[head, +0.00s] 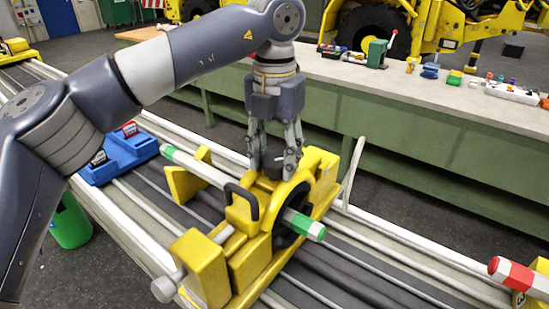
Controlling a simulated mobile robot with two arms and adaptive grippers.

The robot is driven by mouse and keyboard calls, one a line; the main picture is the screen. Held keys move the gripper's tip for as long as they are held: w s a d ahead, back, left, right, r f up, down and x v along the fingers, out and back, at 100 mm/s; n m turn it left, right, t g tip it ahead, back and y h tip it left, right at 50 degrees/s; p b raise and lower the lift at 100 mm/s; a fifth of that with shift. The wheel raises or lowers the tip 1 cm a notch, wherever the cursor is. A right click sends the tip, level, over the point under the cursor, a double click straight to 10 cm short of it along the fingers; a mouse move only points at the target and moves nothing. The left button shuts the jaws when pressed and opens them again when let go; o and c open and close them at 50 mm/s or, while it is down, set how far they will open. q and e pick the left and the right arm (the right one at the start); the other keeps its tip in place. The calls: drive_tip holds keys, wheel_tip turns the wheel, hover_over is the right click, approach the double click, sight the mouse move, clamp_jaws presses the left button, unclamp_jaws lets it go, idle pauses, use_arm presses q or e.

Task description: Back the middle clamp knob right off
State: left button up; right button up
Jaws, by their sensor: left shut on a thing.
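The yellow middle clamp (255,265) stands on the rails in the centre of the head view. A rod (205,168) with green ends passes through it at a slant. My left gripper (274,172) points straight down over the top of the clamp, its fingers closed around the dark clamp knob, which is mostly hidden between them. A black curved handle (244,199) sits on the clamp just in front of the fingers. A grey knob (165,289) on a bar sticks out at the clamp's near left end. My right gripper is not in view.
A blue block (120,158) sits on the rails at left, above a green bin (70,225). A red-and-white tipped rod (511,274) lies at the right edge. A long bench (440,95) with small parts and tools stands behind. Yellow machines are beyond it.

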sight(275, 160)
use_arm(q)
drive_tip(key=n+b, duration=0.1)
drive_tip(key=n, duration=0.2)
drive_tip(key=shift+n, duration=0.3)
drive_tip(key=shift+n+b, duration=0.4)
drive_tip(key=shift+n, duration=1.4)
drive_tip(key=o, duration=1.1)
wheel_tip(275, 160, up, 12)
drive_tip(key=shift+r, duration=0.1)
